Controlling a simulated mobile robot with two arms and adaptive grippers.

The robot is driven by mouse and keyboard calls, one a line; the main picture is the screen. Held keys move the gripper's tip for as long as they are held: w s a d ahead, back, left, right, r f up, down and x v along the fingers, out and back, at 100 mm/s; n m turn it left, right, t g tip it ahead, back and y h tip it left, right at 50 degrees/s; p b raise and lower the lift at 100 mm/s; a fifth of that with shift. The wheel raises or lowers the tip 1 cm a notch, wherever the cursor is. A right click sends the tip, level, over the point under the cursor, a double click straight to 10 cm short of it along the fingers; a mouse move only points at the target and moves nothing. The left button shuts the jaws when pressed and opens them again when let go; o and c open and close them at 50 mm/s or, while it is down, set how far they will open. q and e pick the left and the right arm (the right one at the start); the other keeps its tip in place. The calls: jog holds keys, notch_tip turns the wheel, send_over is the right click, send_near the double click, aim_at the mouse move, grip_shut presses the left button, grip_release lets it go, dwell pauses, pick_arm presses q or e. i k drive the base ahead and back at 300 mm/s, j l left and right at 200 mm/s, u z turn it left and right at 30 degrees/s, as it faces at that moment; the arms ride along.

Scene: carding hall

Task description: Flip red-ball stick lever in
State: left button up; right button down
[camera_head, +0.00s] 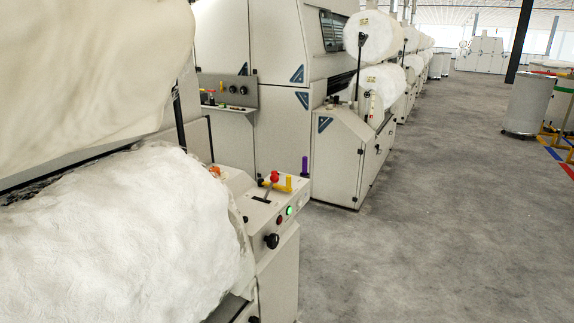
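The stick lever with a red ball (274,176) stands on top of the light grey control box (266,211) of the nearest machine, left of the picture's middle. Its short dark stick leans up and to the right out of a dark slot. A yellow handle (289,184) sits right behind the ball. A green button (289,211), a red button (279,220) and a black knob (272,241) are on the box's sloped front face. Neither of my grippers shows in the head view.
Large white fibre rolls (115,240) fill the left side beside the box. More carding machines (340,150) stand in a row behind. The grey floor (430,220) to the right is open. A grey can (527,103) stands at the far right.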

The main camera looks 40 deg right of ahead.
aim_at(274, 178)
jog(key=i+l, duration=0.2)
jog(key=l, duration=0.2)
jog(key=i+l, duration=0.2)
jog(key=l, duration=0.2)
jog(key=i+l, duration=0.25)
jog(key=l, duration=0.15)
